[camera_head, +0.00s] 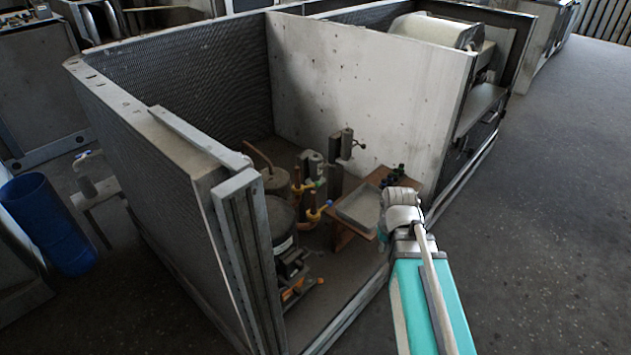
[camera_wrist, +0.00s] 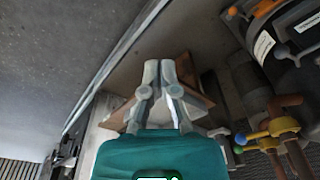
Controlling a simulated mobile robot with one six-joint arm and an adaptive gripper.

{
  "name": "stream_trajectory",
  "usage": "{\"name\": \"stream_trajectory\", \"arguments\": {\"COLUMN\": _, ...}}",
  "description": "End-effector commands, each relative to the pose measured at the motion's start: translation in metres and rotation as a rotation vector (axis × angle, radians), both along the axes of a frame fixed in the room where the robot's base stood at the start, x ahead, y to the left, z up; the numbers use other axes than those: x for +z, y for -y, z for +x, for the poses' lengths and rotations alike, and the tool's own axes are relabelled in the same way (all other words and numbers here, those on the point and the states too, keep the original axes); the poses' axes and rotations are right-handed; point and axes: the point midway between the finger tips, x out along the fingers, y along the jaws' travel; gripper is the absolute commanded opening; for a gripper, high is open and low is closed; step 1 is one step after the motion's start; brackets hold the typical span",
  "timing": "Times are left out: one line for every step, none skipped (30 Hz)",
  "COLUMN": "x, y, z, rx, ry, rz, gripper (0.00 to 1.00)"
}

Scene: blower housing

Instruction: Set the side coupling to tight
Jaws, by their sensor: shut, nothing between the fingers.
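Two yellow-orange couplings on copper-brown pipes stand inside the open housing in the head view, a front one (camera_head: 313,212) and a back one (camera_head: 299,187). Each has a small blue-tipped handle. A yellow fitting (camera_wrist: 280,127) with a blue ball-ended handle (camera_wrist: 240,139) shows at the right of the wrist view. I cannot tell which one is the side coupling, or its setting. My gripper (camera_wrist: 160,72) is shut and empty, to the left of the yellow fitting in the wrist view and touching nothing that I can see. In the head view its fingers are hidden behind my wrist.
A small wooden table (camera_head: 341,236) with a grey tray (camera_head: 347,219) stands right of the couplings. A dark round compressor (camera_head: 281,228) is to their left. A pale partition (camera_head: 352,95) and a louvred panel (camera_head: 150,165) wall the bay. Its front right side is open.

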Motion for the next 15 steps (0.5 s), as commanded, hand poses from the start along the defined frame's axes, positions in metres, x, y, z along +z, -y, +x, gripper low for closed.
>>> {"name": "stream_trajectory", "arguments": {"x": 0.017, "y": -0.013, "z": 0.017, "rx": 0.030, "ry": 0.027, "rz": 0.006, "gripper": 0.00}}
{"name": "stream_trajectory", "arguments": {"x": 0.023, "y": -0.020, "z": 0.026, "rx": 0.049, "ry": 0.046, "rz": 0.009, "gripper": 0.00}}
{"name": "stream_trajectory", "arguments": {"x": 0.031, "y": -0.031, "z": 0.037, "rx": 0.075, "ry": 0.072, "rz": 0.015, "gripper": 0.00}}
{"name": "stream_trajectory", "arguments": {"x": 0.037, "y": -0.040, "z": 0.046, "rx": 0.094, "ry": 0.092, "rz": 0.019, "gripper": 0.00}}
{"name": "stream_trajectory", "arguments": {"x": 0.043, "y": -0.049, "z": 0.054, "rx": 0.115, "ry": 0.113, "rz": 0.024, "gripper": 0.00}}
{"name": "stream_trajectory", "arguments": {"x": 0.052, "y": -0.061, "z": 0.066, "rx": 0.141, "ry": 0.141, "rz": 0.031, "gripper": 0.00}}
{"name": "stream_trajectory", "arguments": {"x": 0.058, "y": -0.070, "z": 0.073, "rx": 0.161, "ry": 0.161, "rz": 0.035, "gripper": 0.00}}
{"name": "stream_trajectory", "arguments": {"x": 0.064, "y": -0.079, "z": 0.081, "rx": 0.180, "ry": 0.181, "rz": 0.040, "gripper": 0.00}}
{"name": "stream_trajectory", "arguments": {"x": 0.072, "y": -0.091, "z": 0.091, "rx": 0.205, "ry": 0.208, "rz": 0.045, "gripper": 0.00}}
{"name": "stream_trajectory", "arguments": {"x": 0.077, "y": -0.100, "z": 0.098, "rx": 0.222, "ry": 0.226, "rz": 0.049, "gripper": 0.00}}
{"name": "stream_trajectory", "arguments": {"x": 0.083, "y": -0.109, "z": 0.104, "rx": 0.237, "ry": 0.244, "rz": 0.054, "gripper": 0.00}}
{"name": "stream_trajectory", "arguments": {"x": 0.089, "y": -0.119, "z": 0.111, "rx": 0.259, "ry": 0.266, "rz": 0.059, "gripper": 0.00}}
{"name": "stream_trajectory", "arguments": {"x": 0.093, "y": -0.127, "z": 0.116, "rx": 0.273, "ry": 0.281, "rz": 0.063, "gripper": 0.00}}
{"name": "stream_trajectory", "arguments": {"x": 0.097, "y": -0.133, "z": 0.120, "rx": 0.284, "ry": 0.294, "rz": 0.067, "gripper": 0.00}}
{"name": "stream_trajectory", "arguments": {"x": 0.101, "y": -0.141, "z": 0.125, "rx": 0.297, "ry": 0.309, "rz": 0.071, "gripper": 0.00}}
